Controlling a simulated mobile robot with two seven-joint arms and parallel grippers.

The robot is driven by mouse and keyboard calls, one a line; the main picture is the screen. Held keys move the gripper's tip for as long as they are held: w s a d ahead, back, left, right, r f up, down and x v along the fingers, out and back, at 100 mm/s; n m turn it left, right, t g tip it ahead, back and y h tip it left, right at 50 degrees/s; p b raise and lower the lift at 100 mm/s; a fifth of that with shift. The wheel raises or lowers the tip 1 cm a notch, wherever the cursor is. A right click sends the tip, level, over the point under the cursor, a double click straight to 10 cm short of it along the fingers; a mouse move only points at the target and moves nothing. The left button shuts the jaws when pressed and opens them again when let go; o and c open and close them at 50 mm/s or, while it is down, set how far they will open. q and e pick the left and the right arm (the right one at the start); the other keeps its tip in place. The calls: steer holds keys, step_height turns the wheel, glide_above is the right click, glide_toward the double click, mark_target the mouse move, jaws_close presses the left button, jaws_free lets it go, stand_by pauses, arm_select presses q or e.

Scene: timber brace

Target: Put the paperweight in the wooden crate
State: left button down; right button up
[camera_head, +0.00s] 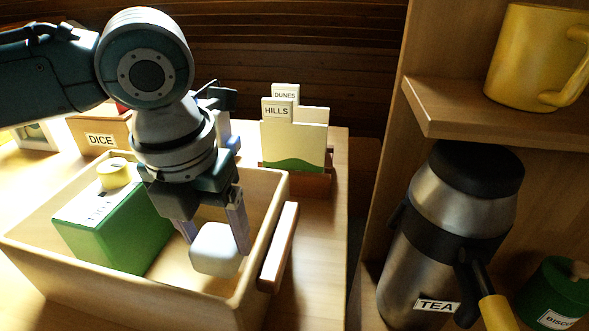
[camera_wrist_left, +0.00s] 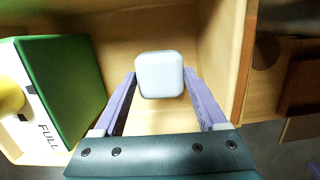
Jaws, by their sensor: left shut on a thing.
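The paperweight, as I take it, is a white rounded block (camera_head: 216,249); it also shows in the left wrist view (camera_wrist_left: 160,74). My left gripper (camera_head: 217,240) points down into the wooden crate (camera_head: 270,187) and is shut on the block, one finger on each side. The block is inside the crate's walls, in its right part. I cannot tell whether it touches the crate floor. In the left wrist view the fingers (camera_wrist_left: 160,92) flank the block, with the crate wall (camera_wrist_left: 232,60) to the right. My right gripper is not in view.
A green box (camera_head: 120,235) with a yellow roll (camera_head: 113,173) on top fills the crate's left part. Behind stand a DICE box (camera_head: 100,140) and a card holder labelled HILLS and DUNES (camera_head: 294,142). A shelf at right holds a yellow mug (camera_head: 530,60) and a TEA flask (camera_head: 445,225).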

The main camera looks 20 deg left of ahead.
mark_target(210, 251)
arm_select(q)
step_height(210, 251, down, 2)
steer(key=shift+f, duration=0.2)
jaws_free()
steer(key=r+p, duration=0.1)
steer(key=r, duration=0.2)
steer(key=s+r+p, duration=0.1)
steer(key=r, duration=0.3)
steer(key=r+p, duration=0.1)
steer(key=r, duration=0.3)
steer(key=shift+s+d, duration=0.15)
steer(key=shift+s, duration=0.1)
steer(key=shift+s+r, duration=0.1)
steer(key=shift+r, duration=0.4)
steer(key=shift+d, duration=0.1)
